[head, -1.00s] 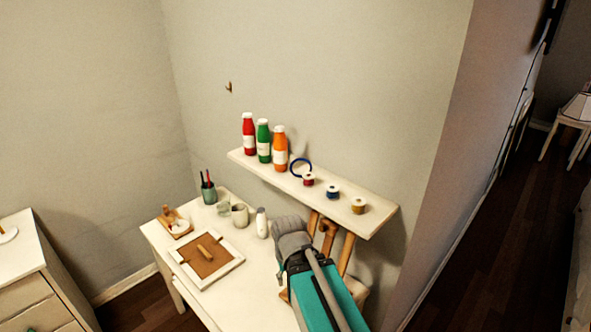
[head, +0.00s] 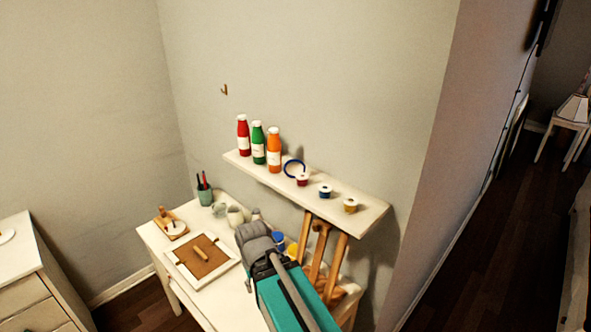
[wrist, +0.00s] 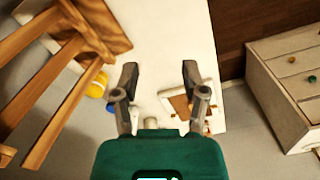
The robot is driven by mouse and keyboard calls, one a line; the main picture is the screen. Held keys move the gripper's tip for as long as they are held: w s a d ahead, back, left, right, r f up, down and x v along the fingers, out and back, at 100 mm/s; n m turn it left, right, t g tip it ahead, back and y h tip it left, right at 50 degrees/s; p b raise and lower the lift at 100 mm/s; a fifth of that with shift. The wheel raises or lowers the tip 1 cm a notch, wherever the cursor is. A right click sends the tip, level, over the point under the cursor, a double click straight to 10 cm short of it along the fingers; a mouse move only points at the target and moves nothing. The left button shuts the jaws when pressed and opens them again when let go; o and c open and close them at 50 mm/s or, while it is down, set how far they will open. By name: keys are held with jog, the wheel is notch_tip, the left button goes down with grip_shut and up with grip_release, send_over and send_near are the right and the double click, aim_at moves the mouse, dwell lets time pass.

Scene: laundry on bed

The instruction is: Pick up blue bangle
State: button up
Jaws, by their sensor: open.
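The blue bangle (head: 294,169) is a thin ring on the wall shelf (head: 340,196) in the head view. It appears to stand on edge, behind the red-labelled spool and to the right of the orange bottle. My arm shows at the lower middle of the head view, below the shelf and over the desk, with its fingertips hidden there. In the wrist view my gripper (wrist: 160,76) is open and empty, its two fingers apart above the white desk. The bangle does not show in the wrist view.
Red, green and orange bottles (head: 258,143) and several spools (head: 325,191) share the shelf. The desk holds a framed board (head: 201,257), a pencil cup (head: 205,193) and mugs. A wooden easel (head: 318,250) stands under the shelf.

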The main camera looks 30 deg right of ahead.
jog(key=shift+w, duration=0.1)
jog(key=w+d+r+n+h, duration=0.3)
jog(key=w+d+n+h, duration=0.15)
jog(key=w, duration=0.25)
jog(key=w+d+r+n+h, duration=0.4)
jog(key=w+n+h, duration=0.1)
jog(key=w+n, duration=0.15)
jog(key=w+a+r+n+t+h, duration=0.1)
jog(key=w+r+n+t+h, duration=0.1)
jog(key=w+r+n+h, duration=0.6)
notch_tip(320, 180, up, 4)
jog(key=w, duration=0.3)
jog(key=shift+a+n+t, duration=0.3)
jog(key=shift+n+t, duration=0.1)
jog(key=shift+d, duration=0.1)
